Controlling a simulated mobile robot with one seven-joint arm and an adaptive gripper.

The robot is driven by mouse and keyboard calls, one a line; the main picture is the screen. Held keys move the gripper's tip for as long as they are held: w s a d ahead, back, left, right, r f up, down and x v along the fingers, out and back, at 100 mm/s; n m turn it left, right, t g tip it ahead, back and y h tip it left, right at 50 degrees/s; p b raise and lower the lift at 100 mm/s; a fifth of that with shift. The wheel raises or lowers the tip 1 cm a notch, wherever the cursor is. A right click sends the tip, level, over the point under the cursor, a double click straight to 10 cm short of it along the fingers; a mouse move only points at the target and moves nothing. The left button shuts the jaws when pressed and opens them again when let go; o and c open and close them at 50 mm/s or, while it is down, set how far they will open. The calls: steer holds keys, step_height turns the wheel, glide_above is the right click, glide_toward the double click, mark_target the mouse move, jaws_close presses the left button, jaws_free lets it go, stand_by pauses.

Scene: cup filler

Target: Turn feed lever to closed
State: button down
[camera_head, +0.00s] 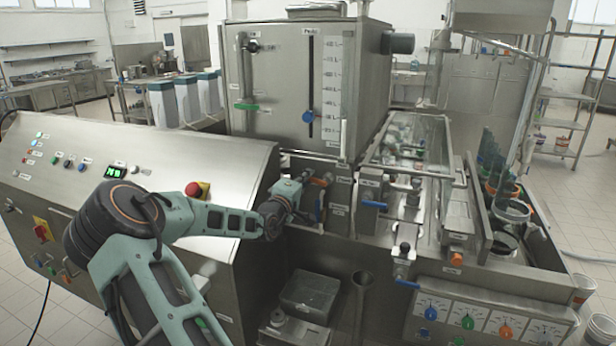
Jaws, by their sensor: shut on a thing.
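My gripper (304,179) is at the left end of the machine's front, just below the big steel tank, shut on what appears to be the feed lever. The fingers and the wrist hide most of that lever, so its exact angle cannot be told.
The steel tank (270,85) has a level scale and stands behind the gripper. A sloped control panel (90,150) with a red stop button (198,189) lies under my arm. Another blue-handled valve (373,204) is to the right.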

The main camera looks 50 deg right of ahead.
steer(key=shift+f+n, duration=0.55)
steer(key=shift+n, duration=0.45)
steer(key=shift+b, duration=0.3)
steer(key=c, duration=2)
jaws_free()
steer(key=shift+a, duration=0.1)
steer(key=v, duration=1.2)
